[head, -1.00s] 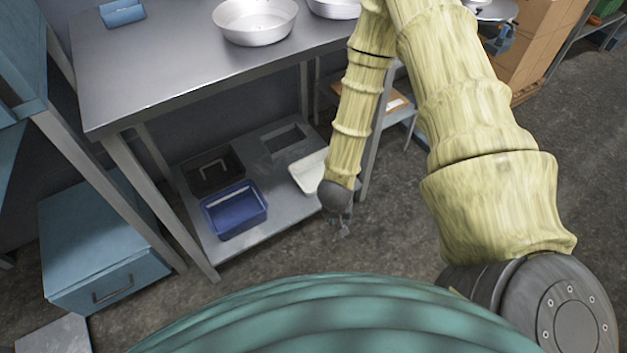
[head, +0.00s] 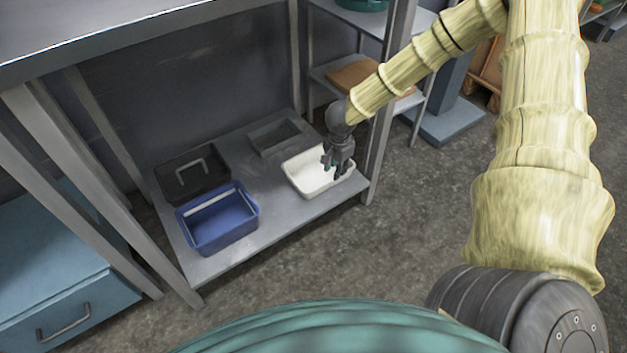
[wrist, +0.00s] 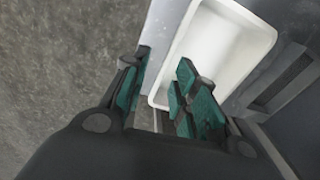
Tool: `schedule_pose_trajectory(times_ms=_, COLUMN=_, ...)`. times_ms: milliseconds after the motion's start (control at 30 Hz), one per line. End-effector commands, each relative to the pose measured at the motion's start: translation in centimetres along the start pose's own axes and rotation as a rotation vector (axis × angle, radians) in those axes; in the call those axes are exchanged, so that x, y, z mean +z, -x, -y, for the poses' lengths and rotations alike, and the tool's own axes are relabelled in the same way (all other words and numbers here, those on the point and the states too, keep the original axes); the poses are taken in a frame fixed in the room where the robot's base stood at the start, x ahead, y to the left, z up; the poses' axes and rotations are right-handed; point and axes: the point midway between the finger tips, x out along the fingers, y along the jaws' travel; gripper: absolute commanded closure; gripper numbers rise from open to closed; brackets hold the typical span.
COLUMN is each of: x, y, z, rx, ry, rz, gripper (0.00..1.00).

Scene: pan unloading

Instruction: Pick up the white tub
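The white tub (head: 305,178) sits on the lower shelf of the metal table, near its right end. It is open-topped and looks empty. In the wrist view the white tub (wrist: 222,45) lies just beyond the fingers. My gripper (head: 338,172) is over the tub's right part in the head view and hides some of it. In the wrist view my gripper (wrist: 160,95) is open, its green-padded fingers apart with a near edge of the tub close to the gap. I cannot tell whether a finger touches the tub.
On the lower shelf (head: 275,215) are a blue bin (head: 218,222), a black box with a handle (head: 190,172) and a grey tray (head: 276,138). A table leg (head: 384,110) stands close right of my gripper. The tabletop (head: 120,30) is above. Floor in front is clear.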

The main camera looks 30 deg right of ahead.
Motion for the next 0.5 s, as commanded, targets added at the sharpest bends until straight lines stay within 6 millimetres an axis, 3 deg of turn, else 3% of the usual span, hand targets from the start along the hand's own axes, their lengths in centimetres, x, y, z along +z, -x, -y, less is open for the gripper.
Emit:
schedule_pose_trajectory(times_ms=33, x=-0.4, y=-1.0, z=0.4, rx=-0.009, ry=-0.029, rz=0.015, gripper=0.71)
schedule_pose_trajectory(times_ms=333, x=-0.8, y=-1.6, z=1.8, rx=-0.024, ry=-0.082, rz=0.058, gripper=0.71)
schedule_pose_trajectory(times_ms=500, x=-0.4, y=-3.5, z=1.9, rx=-0.023, ry=-0.078, rz=0.06, gripper=0.71)
